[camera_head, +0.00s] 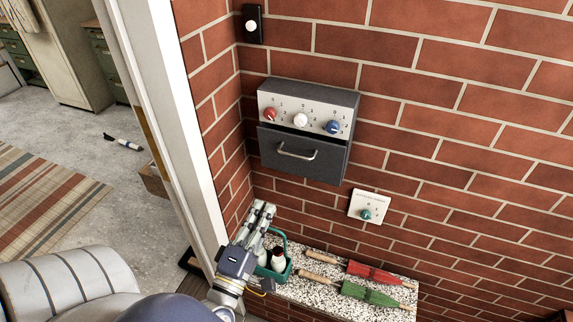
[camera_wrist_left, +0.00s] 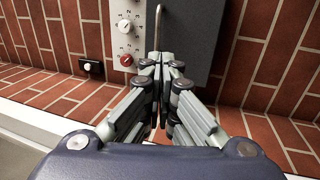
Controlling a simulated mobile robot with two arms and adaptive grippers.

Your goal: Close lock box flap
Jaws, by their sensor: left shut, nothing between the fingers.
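The lock box (camera_head: 309,99) is mounted on the brick wall, with a red, a white and a blue dial on its pale upper panel. Its dark grey flap (camera_head: 275,151), with a metal bar handle (camera_head: 296,152), hangs below the dials. The flap's upper edge stands out from the dial panel, so it looks at least partly open; how far, I cannot tell. My left gripper (camera_head: 264,208) is shut and empty, below the flap and apart from it in the head view. In the left wrist view its fingertips (camera_wrist_left: 159,60) point toward the flap (camera_wrist_left: 187,30) and handle (camera_wrist_left: 157,25). My right gripper is not in view.
A speckled ledge (camera_head: 318,290) below holds a green caddy (camera_head: 288,268) with bottles, close to my left gripper, and red (camera_head: 372,274) and green (camera_head: 370,295) tools. A small dial plate (camera_head: 369,205) is on the wall. A white post (camera_head: 165,110) stands left.

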